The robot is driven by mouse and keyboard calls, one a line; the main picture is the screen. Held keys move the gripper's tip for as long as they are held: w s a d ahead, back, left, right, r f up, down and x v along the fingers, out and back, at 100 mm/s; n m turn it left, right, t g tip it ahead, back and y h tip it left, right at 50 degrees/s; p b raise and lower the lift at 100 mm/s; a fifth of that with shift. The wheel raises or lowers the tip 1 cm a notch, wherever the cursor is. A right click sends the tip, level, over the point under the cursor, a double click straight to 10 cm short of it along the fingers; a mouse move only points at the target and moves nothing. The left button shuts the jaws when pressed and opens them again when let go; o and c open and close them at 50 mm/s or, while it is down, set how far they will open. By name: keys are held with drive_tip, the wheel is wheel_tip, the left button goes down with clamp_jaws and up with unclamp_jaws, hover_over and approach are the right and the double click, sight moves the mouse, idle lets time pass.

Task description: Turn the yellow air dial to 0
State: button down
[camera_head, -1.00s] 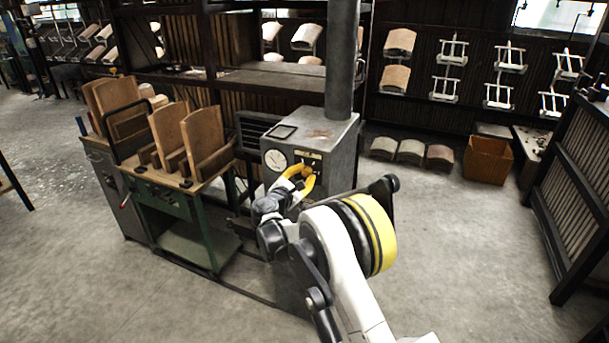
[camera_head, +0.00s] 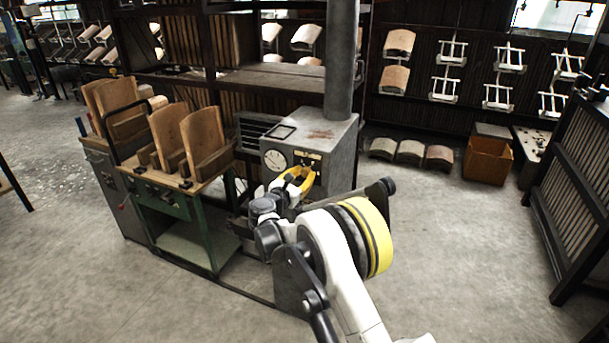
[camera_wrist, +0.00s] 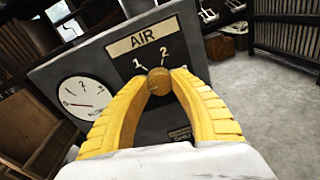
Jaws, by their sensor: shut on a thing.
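The yellow air dial (camera_wrist: 159,81) sits on the grey front panel (camera_wrist: 100,60) under the AIR label (camera_wrist: 142,36), with marks 1 and 2 visible above it. My gripper (camera_wrist: 158,77) has its yellow fingers shut on the dial, one fingertip at each side. The dial's pointer and the 0 mark are hidden or too small to tell. In the head view my gripper (camera_head: 300,175) reaches the front of the grey metal cabinet (camera_head: 320,130); its fingers cover the dial there.
A round white gauge (camera_wrist: 84,98) is left of the dial; it also shows in the head view (camera_head: 275,160). A green table (camera_head: 190,205) with wooden forms stands left of the cabinet. A stovepipe (camera_head: 341,60) rises from the cabinet.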

drive_tip(key=c, duration=1)
unclamp_jaws()
drive_tip(key=shift+a+f, duration=0.1)
drive_tip(key=shift+f, duration=0.05)
drive_tip(key=shift+c, duration=0.2)
drive_tip(key=shift+s, duration=0.1)
drive_tip(key=v, duration=1.1)
drive_tip(key=shift+s+a, duration=0.2)
drive_tip(key=shift+s, duration=0.15)
